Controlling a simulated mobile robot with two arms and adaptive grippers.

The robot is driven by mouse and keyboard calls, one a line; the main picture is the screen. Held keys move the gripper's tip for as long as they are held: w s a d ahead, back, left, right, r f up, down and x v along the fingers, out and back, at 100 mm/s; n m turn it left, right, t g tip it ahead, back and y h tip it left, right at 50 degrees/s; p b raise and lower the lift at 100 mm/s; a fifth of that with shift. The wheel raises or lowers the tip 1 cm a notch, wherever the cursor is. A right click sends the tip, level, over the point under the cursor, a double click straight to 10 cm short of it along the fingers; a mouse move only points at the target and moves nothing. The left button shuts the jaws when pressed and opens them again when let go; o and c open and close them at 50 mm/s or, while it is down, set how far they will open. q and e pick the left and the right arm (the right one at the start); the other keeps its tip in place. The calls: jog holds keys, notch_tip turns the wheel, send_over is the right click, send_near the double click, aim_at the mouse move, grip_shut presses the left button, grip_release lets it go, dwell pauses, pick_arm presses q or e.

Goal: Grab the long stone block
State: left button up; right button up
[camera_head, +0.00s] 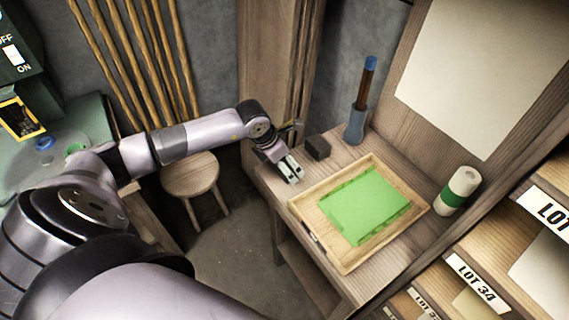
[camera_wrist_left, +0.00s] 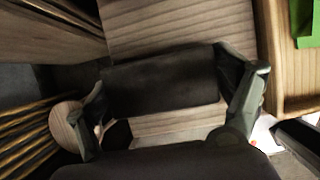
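The long stone block (camera_head: 317,147) is a small dark block on the wooden table, behind the tray's left corner. In the left wrist view it is a wide dark bar (camera_wrist_left: 160,80) lying across the gap between the fingers. My left gripper (camera_head: 293,153) is open, just left of the block in the head view. In the left wrist view, the gripper (camera_wrist_left: 165,95) has one finger near each end of the block. Whether the fingers touch it I cannot tell. My right gripper is not in view.
A wooden tray (camera_head: 308,241) with a green sheet (camera_head: 365,205) lies right of the block. A white and green roll (camera_head: 458,190) stands at right. A stool (camera_head: 190,174) is left of the table.

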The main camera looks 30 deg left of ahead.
pick_arm(q)
jog(key=c, duration=1.2)
jog(key=shift+w+r, duration=0.1)
